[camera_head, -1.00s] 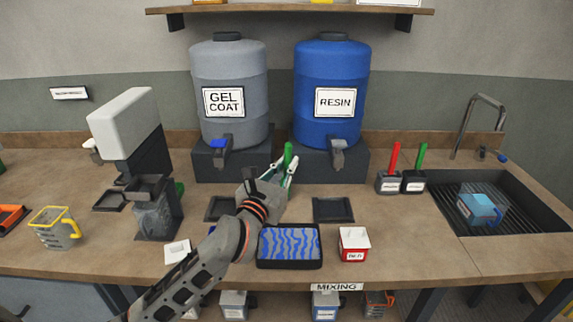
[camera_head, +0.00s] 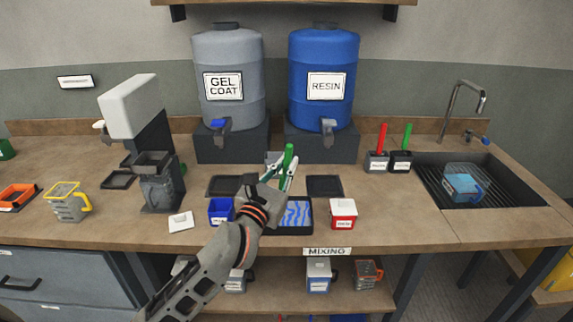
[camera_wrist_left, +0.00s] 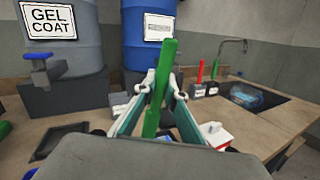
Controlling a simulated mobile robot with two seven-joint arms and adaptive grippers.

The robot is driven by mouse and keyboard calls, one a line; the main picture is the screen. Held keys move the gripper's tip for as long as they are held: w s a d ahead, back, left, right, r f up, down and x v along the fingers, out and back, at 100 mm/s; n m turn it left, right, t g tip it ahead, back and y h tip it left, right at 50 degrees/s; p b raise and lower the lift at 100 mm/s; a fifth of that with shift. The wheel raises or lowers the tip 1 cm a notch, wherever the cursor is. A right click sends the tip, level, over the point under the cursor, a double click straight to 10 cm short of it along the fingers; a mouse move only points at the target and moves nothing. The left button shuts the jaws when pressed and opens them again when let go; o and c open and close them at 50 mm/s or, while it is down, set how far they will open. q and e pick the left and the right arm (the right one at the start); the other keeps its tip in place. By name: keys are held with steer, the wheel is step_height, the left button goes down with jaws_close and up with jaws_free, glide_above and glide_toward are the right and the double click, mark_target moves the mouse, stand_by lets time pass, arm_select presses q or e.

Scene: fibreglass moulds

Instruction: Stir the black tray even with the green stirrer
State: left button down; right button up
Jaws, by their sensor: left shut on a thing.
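My left gripper (camera_head: 279,174) is shut on the green stirrer (camera_head: 289,156), which stands tilted between the fingers with its top above them. The stirrer also shows in the left wrist view (camera_wrist_left: 160,85), between the fingers. The black tray (camera_head: 308,228) lies on the bench below and a little to the right of the gripper. It holds blue and pale wavy streaks, and my wrist covers its left part. Whether the stirrer's lower end touches the contents is hidden. My right gripper is not in view.
A blue box (camera_head: 221,211) stands left of the tray and a red box (camera_head: 343,213) stands to its right. Behind are the gel coat drum (camera_head: 228,105) and resin drum (camera_head: 324,105). Two stirrers stand in holders (camera_head: 388,162) near the sink (camera_head: 500,190).

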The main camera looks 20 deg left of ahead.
arm_select(q)
step_height(320, 180, down, 2)
steer(key=shift+s+d+f+b, duration=0.1)
steer(key=shift+s+d+b, duration=0.05)
steer(key=shift+b, duration=0.7)
step_height(320, 180, down, 6)
steer(key=b, duration=0.5)
steer(key=shift+a, duration=0.2)
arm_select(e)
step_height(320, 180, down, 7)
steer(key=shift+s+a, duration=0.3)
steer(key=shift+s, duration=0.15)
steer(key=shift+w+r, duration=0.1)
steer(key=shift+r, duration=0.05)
